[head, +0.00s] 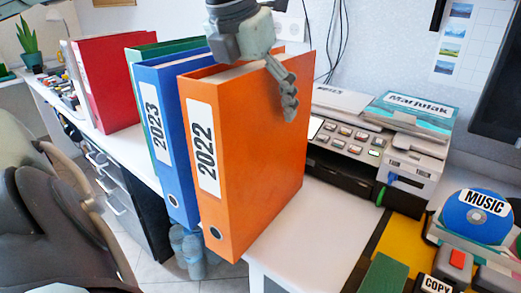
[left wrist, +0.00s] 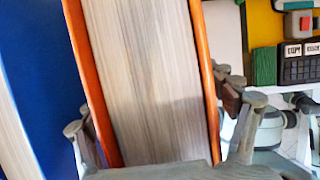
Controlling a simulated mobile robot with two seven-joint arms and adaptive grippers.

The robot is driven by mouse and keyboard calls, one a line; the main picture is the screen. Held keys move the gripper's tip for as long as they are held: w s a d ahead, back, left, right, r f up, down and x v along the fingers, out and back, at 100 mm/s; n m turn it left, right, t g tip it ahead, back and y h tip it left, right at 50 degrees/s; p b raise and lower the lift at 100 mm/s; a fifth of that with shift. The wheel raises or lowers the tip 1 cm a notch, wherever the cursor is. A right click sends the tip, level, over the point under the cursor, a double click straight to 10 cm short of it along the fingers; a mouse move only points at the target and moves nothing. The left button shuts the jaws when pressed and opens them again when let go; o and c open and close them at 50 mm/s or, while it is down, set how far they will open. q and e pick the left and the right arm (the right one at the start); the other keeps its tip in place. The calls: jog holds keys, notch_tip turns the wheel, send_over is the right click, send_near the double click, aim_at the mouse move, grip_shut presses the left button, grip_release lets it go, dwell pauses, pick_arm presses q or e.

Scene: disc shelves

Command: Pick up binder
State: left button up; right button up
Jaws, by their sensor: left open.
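An orange binder (head: 255,150) labelled 2022 stands upright at the front end of a row on the white desk. A blue binder (head: 165,130) labelled 2023 stands beside it, with a green binder (head: 165,47) and a red binder (head: 105,85) further back. My left gripper (head: 258,82) is over the top of the orange binder, with one finger along its right face. In the left wrist view the open fingers (left wrist: 158,115) straddle the orange binder (left wrist: 203,60) and its pages. The left finger is partly hidden. My right gripper is not in view.
A grey printer (head: 350,150) with a book (head: 410,113) on top stands to the right. A disc labelled MUSIC (head: 475,213) lies at the right. A chair (head: 45,220) stands at the left. The white desk (head: 315,225) is clear in front of the printer.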

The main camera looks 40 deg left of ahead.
pick_arm(q)
jog(key=shift+c, duration=0.3)
jog(key=c, duration=1.6)
jog(key=shift+c, duration=0.2)
